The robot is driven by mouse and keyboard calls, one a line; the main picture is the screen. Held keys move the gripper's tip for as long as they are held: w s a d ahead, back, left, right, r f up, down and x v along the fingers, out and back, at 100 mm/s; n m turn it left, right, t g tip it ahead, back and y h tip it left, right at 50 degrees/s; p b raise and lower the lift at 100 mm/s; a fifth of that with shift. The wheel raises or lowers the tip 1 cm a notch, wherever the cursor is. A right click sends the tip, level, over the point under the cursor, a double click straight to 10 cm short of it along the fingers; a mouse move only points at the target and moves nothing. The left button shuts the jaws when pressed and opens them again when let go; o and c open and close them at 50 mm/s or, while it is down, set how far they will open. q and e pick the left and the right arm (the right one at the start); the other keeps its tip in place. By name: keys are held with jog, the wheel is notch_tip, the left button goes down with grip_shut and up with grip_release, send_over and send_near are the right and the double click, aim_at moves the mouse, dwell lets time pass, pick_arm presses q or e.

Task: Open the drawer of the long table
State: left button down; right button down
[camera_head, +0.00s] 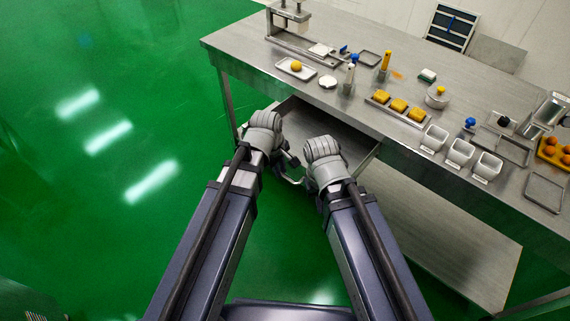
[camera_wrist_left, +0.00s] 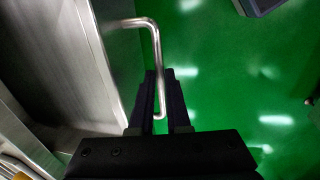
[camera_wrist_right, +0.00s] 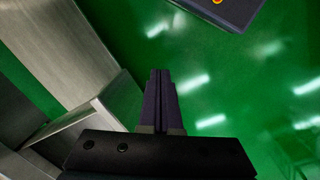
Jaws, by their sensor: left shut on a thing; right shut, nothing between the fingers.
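The long table (camera_head: 420,110) is steel and stands on the right in the head view. Its drawer (camera_head: 300,112) is pulled partly out from under the tabletop, with its tray showing. A bent metal bar handle (camera_wrist_left: 156,45) sticks out from the drawer front (camera_wrist_left: 105,65) in the left wrist view. My left gripper (camera_wrist_left: 162,95) is shut on the lower end of this handle. My right gripper (camera_wrist_right: 160,85) is shut and empty, beside the drawer and apart from it. In the head view my wrists hide most of the fingers.
A lower shelf (camera_head: 440,235) spans below. The green floor (camera_head: 90,190) left of the table is clear.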

dwell(0.3)
pick_arm(q)
jog(key=c, duration=0.9)
grip_release()
jog(key=r+p, duration=0.2)
jog(key=s+r+p, duration=0.1)
jog(key=r+p, duration=0.2)
jog(key=a+r+p, duration=0.1)
jog(key=r+p, duration=0.1)
jog(key=shift+s+r+p, duration=0.15)
jog(key=shift+r+p, duration=0.15)
jog(key=shift+s, duration=0.1)
jog(key=shift+s+d+r+m+g+y+p, duration=0.35)
jog(key=shift+s+r+m+p, duration=0.3)
jog(key=shift+s+m, duration=1.4)
jog(key=shift+s+d+r+m+g+y+p, duration=0.25)
jog(key=shift+s+r+m+y+p, duration=0.65)
jog(key=shift+m, duration=1.9)
jog(key=shift+s+d+r+m+g+h+p, duration=0.15)
jog(key=shift+s+m+g+p, duration=0.25)
jog(key=shift+s+m, duration=1.8)
